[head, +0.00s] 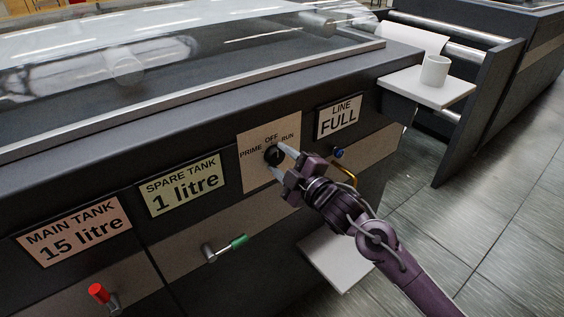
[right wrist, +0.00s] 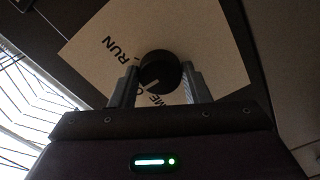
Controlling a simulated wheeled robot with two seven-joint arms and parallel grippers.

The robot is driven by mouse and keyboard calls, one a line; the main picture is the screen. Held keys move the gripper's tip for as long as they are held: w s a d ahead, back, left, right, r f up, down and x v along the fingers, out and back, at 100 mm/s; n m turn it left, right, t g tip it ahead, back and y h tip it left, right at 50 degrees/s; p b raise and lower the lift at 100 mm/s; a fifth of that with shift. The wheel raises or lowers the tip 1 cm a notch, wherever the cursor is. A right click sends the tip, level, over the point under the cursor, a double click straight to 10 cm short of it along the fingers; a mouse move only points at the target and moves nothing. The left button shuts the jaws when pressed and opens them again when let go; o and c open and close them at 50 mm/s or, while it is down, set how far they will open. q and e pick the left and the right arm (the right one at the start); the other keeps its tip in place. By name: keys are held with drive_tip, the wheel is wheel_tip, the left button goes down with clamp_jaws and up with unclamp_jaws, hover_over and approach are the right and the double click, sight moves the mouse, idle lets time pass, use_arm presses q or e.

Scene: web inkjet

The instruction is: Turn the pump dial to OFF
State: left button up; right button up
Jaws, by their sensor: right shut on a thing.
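The black pump dial (head: 273,154) sits on a beige plate (head: 254,174) lettered PRIME, OFF and RUN on the dark machine front. My right gripper (head: 278,161) is shut on the dial, with its fingers on either side of the knob. In the right wrist view the dial (right wrist: 160,72) is between the two grey fingers of the right gripper (right wrist: 160,84). A pale mark on the knob points to the lower left there; I cannot tell exactly which word it lines up with. The fingers partly hide the lettering. My left gripper is not in view.
Signs for MAIN TANK (head: 74,230), SPARE TANK (head: 183,185) and LINE FULL (head: 339,118) surround the dial. Red (head: 99,293) and green (head: 238,241) valve handles stick out below. A white mug (head: 435,70) stands on a side shelf (head: 410,87). Open floor lies at right.

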drive_tip(key=shift+f, duration=0.1)
drive_tip(key=o, duration=1)
drive_tip(key=shift+c, duration=0.2)
drive_tip(key=b+v, duration=0.2)
drive_tip(key=v, duration=0.5)
drive_tip(key=shift+s+d, duration=0.2)
drive_tip(key=shift+s, duration=0.1)
